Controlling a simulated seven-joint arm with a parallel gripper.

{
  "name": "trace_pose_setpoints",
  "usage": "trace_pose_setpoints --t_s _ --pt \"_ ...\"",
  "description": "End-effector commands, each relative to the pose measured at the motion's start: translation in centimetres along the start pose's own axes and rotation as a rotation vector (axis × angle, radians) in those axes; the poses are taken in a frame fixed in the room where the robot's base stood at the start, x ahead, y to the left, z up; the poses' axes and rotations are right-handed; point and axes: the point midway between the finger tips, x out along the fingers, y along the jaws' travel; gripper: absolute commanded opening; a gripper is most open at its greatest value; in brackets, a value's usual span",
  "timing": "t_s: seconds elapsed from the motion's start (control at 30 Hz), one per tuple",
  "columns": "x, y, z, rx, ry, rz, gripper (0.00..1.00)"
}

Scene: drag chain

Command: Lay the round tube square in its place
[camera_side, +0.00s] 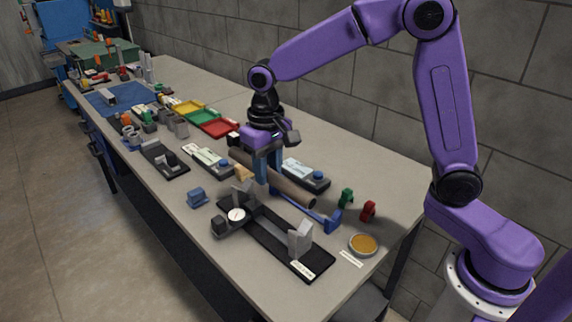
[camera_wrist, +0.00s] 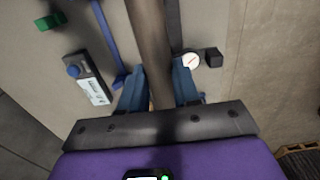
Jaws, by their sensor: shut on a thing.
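The round tube is a long brown cylinder (camera_side: 294,189), lying roughly level and slanting to the lower right in the side view. My gripper (camera_side: 266,178) has its blue fingers on either side of the tube and is shut on it. The wrist view shows the tube (camera_wrist: 149,35) running away between the two fingers (camera_wrist: 159,75). A black fixture base (camera_side: 272,238) with two grey notched blocks, one near (camera_side: 300,239) and one far (camera_side: 242,191), stands in front of the tube. The tube is beside this fixture, not in the notches. Its height above the table is hard to tell.
A dial gauge (camera_side: 236,214) stands at the fixture's left. A blue bar (camera_side: 318,216) lies near the tube. Green (camera_side: 346,198) and red (camera_side: 368,210) pieces and a round amber dish (camera_side: 363,244) are at the right. Trays and small parts crowd the table further back.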

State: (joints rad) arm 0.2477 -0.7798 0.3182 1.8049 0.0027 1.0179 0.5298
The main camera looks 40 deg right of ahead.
Motion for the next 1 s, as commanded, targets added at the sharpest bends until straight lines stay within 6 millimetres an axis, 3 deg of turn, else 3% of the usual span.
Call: trace_pose_setpoints --t_s 0.43,1.0 --pt "0.0 -0.1 -0.1 0.0 0.002 -0.001 0.0" --pt "4.2 -0.1 -0.1 0.0 0.001 0.0 0.0"
